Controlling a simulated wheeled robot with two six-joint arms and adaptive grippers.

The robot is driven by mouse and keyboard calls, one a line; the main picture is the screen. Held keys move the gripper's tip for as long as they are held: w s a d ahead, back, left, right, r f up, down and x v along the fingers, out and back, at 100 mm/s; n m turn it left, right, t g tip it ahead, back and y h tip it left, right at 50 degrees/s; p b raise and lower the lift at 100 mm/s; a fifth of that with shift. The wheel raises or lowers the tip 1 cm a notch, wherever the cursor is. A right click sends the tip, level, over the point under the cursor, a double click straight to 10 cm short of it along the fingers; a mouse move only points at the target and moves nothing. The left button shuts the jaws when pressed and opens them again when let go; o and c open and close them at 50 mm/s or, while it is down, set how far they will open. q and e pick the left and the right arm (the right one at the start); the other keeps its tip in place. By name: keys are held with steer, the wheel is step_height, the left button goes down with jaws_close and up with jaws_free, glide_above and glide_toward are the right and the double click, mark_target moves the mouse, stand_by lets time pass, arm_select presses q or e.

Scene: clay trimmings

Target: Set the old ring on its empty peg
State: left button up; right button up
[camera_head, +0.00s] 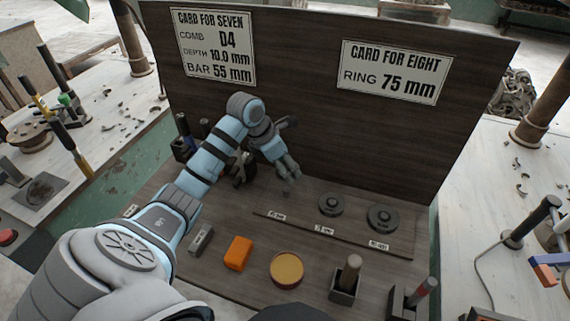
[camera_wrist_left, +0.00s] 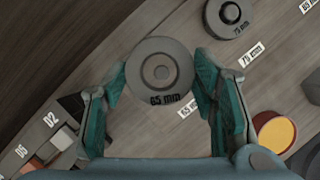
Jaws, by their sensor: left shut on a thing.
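My left gripper (camera_head: 287,172) is over the back left of the ring board (camera_head: 345,234). In the left wrist view its teal fingers (camera_wrist_left: 160,84) are shut on the grey ring marked 65 mm (camera_wrist_left: 161,65), one on each side. A small round centre shows in the ring; I cannot tell if a peg passes through it. The 65 mm label (camera_wrist_left: 189,107) lies close beside the ring. In the head view the held ring and its peg are not clear behind the fingers. Two dark rings, a smaller one (camera_head: 331,204) and a larger one (camera_head: 383,217), sit to the right.
The card for eight (camera_head: 394,73) on the back panel reads ring 75 mm. An orange block (camera_head: 238,253), a round yellow-topped tin (camera_head: 286,269) and a handled tool in a holder (camera_head: 346,280) stand in front of the board. A grey block (camera_head: 201,239) lies left.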

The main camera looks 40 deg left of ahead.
mark_target(285, 189)
arm_select(q)
steer(key=shift+s+f+b, duration=0.35)
steer(key=shift+f+b, duration=0.2)
steer(key=shift+f, duration=0.15)
steer(key=shift+f+b, duration=0.6)
steer(key=shift+f, duration=0.1)
steer(key=shift+w+f+b, duration=0.1)
steer(key=shift+f+b, duration=0.45)
steer(key=shift+f, duration=0.3)
steer(key=shift+f+b, duration=1.5)
steer(key=shift+f, duration=0.5)
arm_select(e)
step_height(285, 189, down, 7)
steer(key=s, duration=0.1)
steer(key=shift+r, duration=0.15)
arm_select(q)
steer(key=o, duration=1.6)
steer(key=shift+r, duration=0.1)
